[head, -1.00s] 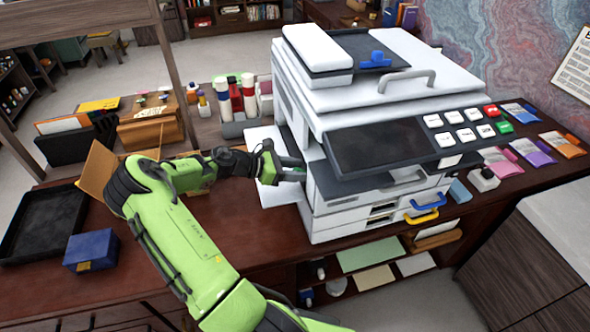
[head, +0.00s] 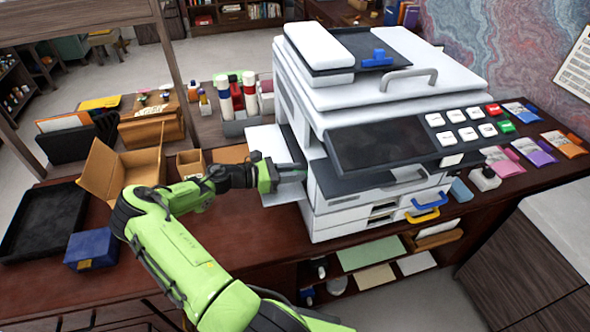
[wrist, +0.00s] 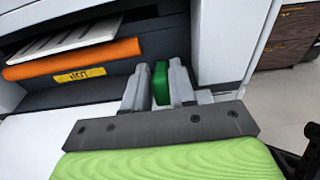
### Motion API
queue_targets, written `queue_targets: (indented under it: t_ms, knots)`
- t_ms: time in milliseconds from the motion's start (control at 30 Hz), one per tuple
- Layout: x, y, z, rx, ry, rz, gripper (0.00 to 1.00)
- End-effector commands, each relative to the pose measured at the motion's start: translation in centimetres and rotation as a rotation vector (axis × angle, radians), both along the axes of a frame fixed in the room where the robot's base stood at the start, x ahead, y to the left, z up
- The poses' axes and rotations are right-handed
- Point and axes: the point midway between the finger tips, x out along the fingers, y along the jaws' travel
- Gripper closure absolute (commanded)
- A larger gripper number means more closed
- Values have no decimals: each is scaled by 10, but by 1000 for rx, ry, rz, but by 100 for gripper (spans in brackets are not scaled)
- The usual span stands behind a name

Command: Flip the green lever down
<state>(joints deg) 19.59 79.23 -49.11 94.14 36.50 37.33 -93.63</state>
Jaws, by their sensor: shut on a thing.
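The green lever (wrist: 160,84) shows in the wrist view as a small upright green block between the two fingers of my gripper (wrist: 159,82). The fingers are closed on it, one on each side. In the head view my gripper (head: 285,168) is at the left side of the white printer (head: 410,86), by the opening above its drawers. The lever is not clearly visible there.
In the wrist view an orange roll (wrist: 75,58) and a yellow label (wrist: 80,75) sit inside the printer opening. A white side tray (head: 270,146) juts from the printer's left. A cardboard box (head: 130,160), a blue box (head: 91,249) and a black tray (head: 42,222) stand on the desk at left.

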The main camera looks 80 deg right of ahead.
Motion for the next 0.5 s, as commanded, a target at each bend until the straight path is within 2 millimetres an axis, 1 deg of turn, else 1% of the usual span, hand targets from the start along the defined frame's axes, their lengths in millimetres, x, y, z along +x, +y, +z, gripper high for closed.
queue_targets:
  t_ms: [333, 367, 400, 500]
  knots:
    - [1, 0, -1, -16, 18, 2, 100]
    - [1, 0, -1, -16, 18, 2, 73]
    - [1, 0, -1, -16, 18, 2, 67]
    - [1, 0, -1, -15, 18, 2, 53]
